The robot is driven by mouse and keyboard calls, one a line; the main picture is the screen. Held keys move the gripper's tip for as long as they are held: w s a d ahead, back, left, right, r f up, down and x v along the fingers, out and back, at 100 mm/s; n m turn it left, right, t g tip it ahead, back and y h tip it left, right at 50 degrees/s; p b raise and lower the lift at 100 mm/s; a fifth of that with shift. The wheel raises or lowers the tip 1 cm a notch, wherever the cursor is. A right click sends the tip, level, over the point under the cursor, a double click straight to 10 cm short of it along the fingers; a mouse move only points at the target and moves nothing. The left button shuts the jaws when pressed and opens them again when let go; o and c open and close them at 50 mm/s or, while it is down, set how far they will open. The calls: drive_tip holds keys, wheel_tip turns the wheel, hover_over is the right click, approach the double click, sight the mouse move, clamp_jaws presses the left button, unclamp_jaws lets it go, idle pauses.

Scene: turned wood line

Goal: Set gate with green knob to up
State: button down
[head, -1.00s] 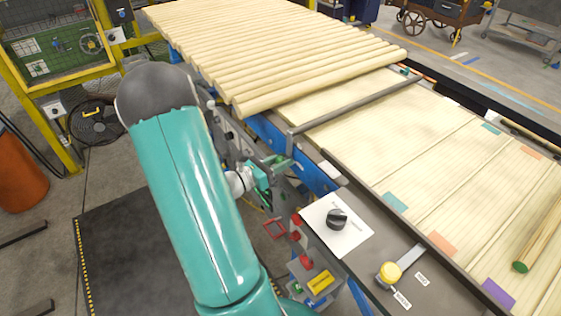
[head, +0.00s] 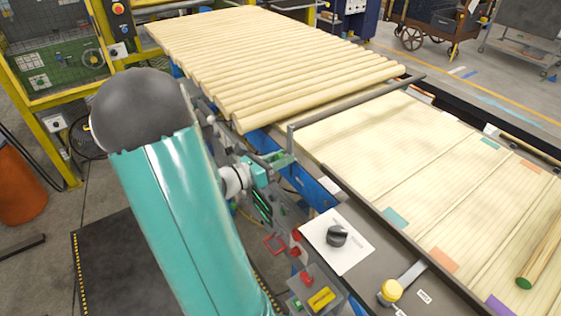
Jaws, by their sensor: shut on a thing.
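The gate is a grey bar (head: 355,101) that crosses the slatted line just in front of the lowest log, with a short upright at its near end. The green knob (head: 284,160) is at the foot of that near end, partly covered. My gripper (head: 274,166) is small in view at the side of the line, beyond my teal arm, and is shut on the green knob. The fingertips are hard to make out. The bar stands somewhat above the bed.
Pale logs (head: 270,60) lie side by side behind the gate. A panel with a black rotary knob (head: 337,235) and a lever with a yellow knob (head: 391,291) are nearer. A lone green-ended log (head: 540,255) lies at right. A dark mat (head: 120,270) covers floor at left.

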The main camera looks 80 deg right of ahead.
drive_tip(key=shift+r, duration=0.25)
drive_tip(key=c, duration=1.1)
unclamp_jaws()
drive_tip(key=shift+a, duration=0.1)
drive_tip(key=shift+o, duration=0.2)
drive_tip(key=shift+f, duration=0.1)
drive_tip(key=v, duration=1.3)
drive_tip(key=shift+w+a, duration=0.2)
drive_tip(key=shift+w, duration=0.15)
